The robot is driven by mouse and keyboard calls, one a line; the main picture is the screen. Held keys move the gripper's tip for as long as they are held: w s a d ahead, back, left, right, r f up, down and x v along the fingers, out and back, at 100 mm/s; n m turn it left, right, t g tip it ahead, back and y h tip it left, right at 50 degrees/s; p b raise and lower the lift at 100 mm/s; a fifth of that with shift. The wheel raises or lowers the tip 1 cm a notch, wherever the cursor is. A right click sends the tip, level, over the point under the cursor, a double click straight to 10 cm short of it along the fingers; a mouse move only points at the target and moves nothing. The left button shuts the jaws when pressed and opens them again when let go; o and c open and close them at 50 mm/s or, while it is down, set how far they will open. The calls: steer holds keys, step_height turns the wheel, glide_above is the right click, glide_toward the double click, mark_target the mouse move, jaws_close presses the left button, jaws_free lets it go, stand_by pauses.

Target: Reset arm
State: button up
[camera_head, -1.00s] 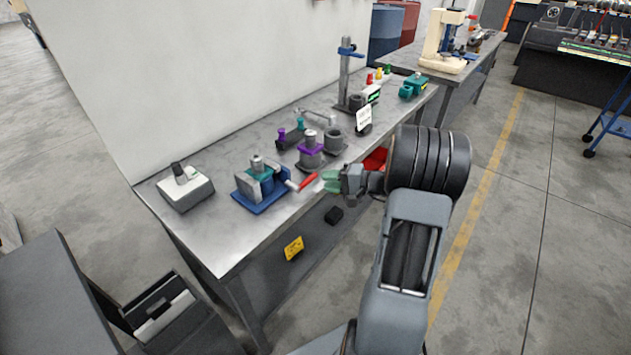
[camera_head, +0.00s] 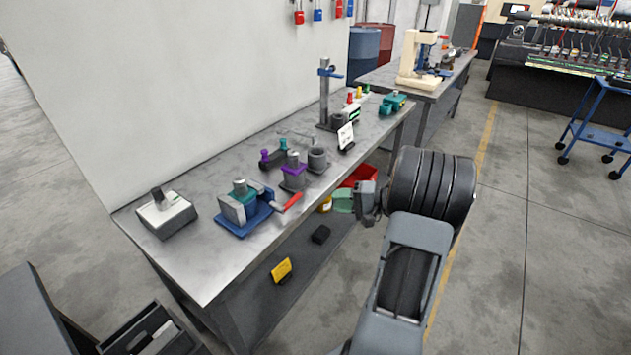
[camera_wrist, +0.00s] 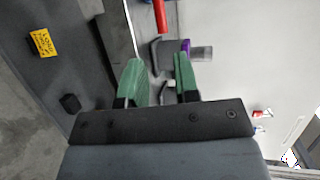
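My arm reaches in from the bottom right of the head view, and my gripper (camera_head: 342,200) is just off the front edge of the workbench (camera_head: 205,275). Its green fingers also show in the wrist view (camera_wrist: 160,80); they are spread apart with nothing held between them.
A white-topped box (camera_head: 166,213) lies at the bench's near end. A grey post stand (camera_head: 326,95) and a sign card (camera_head: 346,136) stand farther back. Below are a red bin (camera_head: 360,177), a yellow sign (camera_head: 282,270) and a black block (camera_head: 321,234). Open floor lies right.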

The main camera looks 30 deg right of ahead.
steer(key=s+a+f+g+h+p, duration=0.2)
steer(key=s+a+f+g+h, duration=0.25)
steer(key=s+a+g, duration=0.4)
steer(key=s+a+r+n+h+p, duration=0.2)
steer(key=a+r+n+h, duration=0.1)
steer(key=a+r, duration=0.3)
steer(key=s+a+r+n+t+h+p, duration=0.1)
steer(key=s+a+r+n+h+p, duration=0.1)
steer(key=a+r+n, duration=0.4)
step_height(320, 180, up, 3)
steer(key=shift+s+r+h+p, duration=0.1)
steer(key=shift+s+h+p, duration=0.15)
steer(key=shift+h+p, duration=0.65)
